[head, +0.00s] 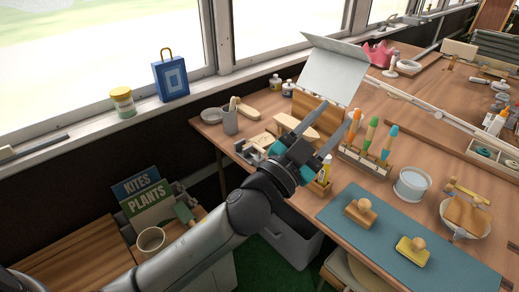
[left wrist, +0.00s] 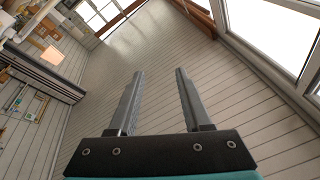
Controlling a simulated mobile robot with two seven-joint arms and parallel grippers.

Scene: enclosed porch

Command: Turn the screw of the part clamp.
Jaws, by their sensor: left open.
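A small grey and wooden fixture (head: 252,151) that looks like the part clamp sits at the near left edge of the workbench in the head view. Its screw is too small to make out. My left gripper (head: 340,109) is just right of it in the picture, above the bench, with its fingers pointing up and away. In the left wrist view the fingers (left wrist: 157,73) are apart, with nothing between them. That view shows only walls, windows and distant furniture, not the clamp. My right gripper is not in view.
A tilted white panel (head: 330,72) stands behind my left gripper. A grey cup (head: 230,121), a rack of coloured-handled tools (head: 365,160) and a glass jar (head: 411,185) stand on the bench (head: 330,215). A blue mat (head: 372,240) holds two wooden-knobbed blocks.

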